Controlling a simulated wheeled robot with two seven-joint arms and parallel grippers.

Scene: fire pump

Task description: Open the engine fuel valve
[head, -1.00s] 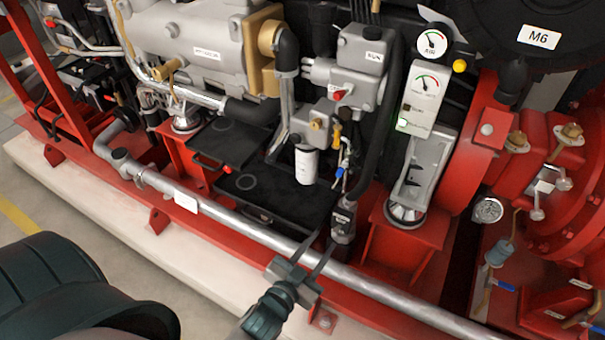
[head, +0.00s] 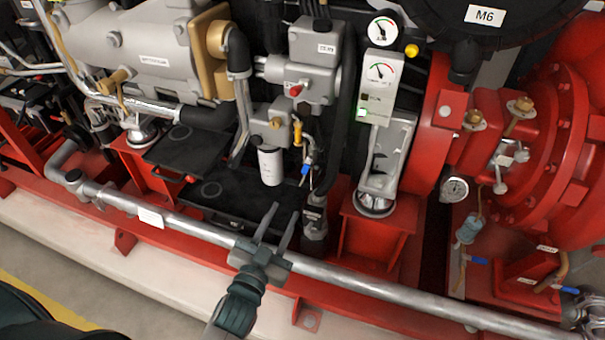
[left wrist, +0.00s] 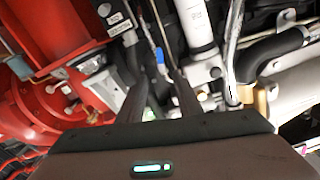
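A small valve with a blue handle (head: 305,170) hangs on the thin line beside the white filter cylinder (head: 270,166). No readable label confirms it as the fuel valve. My left gripper (head: 283,212) is open and empty, its two fingers pointing up toward the engine, below and left of the blue handle in the head view. In the left wrist view, the blue handle (left wrist: 160,56) shows between the two open fingers (left wrist: 153,70), beyond them. The white cylinder (left wrist: 194,20) is to its right. I see no contact with the handle. My right gripper is not in view.
A grey pipe (head: 350,283) runs along the front of the red frame, behind and below my left gripper. A black tray (head: 240,195) lies under the filter. More blue-handled valves (head: 478,260) sit on the right near the red pump.

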